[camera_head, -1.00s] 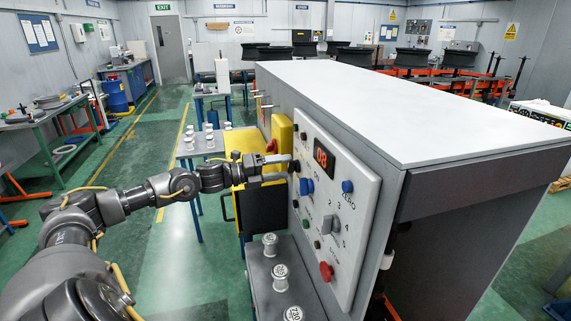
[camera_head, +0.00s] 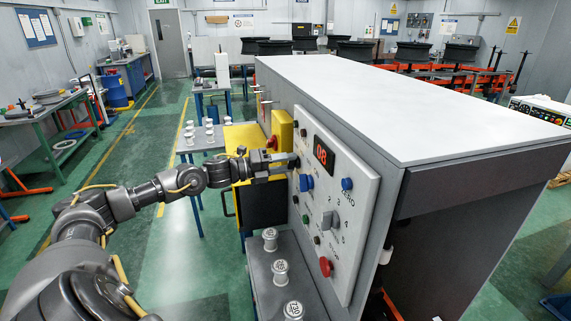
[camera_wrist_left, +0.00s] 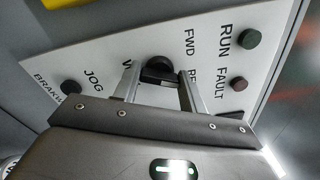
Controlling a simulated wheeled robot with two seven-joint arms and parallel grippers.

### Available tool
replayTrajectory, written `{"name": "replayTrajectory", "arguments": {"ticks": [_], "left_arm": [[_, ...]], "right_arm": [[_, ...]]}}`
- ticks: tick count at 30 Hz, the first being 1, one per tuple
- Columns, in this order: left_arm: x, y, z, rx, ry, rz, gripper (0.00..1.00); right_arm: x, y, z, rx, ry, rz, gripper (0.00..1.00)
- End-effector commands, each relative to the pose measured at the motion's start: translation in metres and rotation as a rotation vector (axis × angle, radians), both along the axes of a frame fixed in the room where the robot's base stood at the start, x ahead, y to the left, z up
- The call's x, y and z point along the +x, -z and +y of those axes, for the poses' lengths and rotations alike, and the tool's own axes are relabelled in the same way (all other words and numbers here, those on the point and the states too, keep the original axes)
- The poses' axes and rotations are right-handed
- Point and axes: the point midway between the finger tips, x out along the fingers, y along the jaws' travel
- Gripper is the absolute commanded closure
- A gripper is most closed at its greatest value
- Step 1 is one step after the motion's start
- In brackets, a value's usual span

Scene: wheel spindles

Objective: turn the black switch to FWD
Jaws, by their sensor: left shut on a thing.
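The black switch (camera_wrist_left: 157,68) is a round knob on the white control panel (camera_wrist_left: 110,60), below and left of the printed FWD label in the left wrist view. My left gripper (camera_wrist_left: 163,88) has one finger on each side of the knob and is shut on it. The fingers partly hide the knob and nearby lettering, so its pointing direction is unclear. In the head view, my left gripper (camera_head: 288,164) reaches the panel's upper left edge, where the switch (camera_head: 293,163) is mostly hidden. My right gripper is not in view.
The panel also carries a red display (camera_head: 323,153), a blue button (camera_head: 347,184), a grey selector (camera_head: 329,221) and a red button (camera_head: 325,266). A yellow box (camera_head: 243,140) stands just behind the gripper. Metal spindles (camera_head: 280,272) stand on the ledge below.

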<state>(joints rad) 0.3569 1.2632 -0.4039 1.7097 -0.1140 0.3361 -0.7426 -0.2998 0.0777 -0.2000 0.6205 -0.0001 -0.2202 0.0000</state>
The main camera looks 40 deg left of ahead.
Motion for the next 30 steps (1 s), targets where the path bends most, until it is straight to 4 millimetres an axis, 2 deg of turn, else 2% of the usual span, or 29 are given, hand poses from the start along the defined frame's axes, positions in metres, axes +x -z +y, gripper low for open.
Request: {"name": "replayTrajectory", "arguments": {"ticks": [11, 30], "left_arm": [[0.0001, 0.0012, 0.0002, -0.099, 0.0, 0.069, 0.81], [0.0002, 0.0013, -0.0001, -0.545, 0.0, 0.379, 0.81]], "right_arm": [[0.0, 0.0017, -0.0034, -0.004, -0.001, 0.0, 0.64], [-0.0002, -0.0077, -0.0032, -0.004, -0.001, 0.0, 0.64]]}}
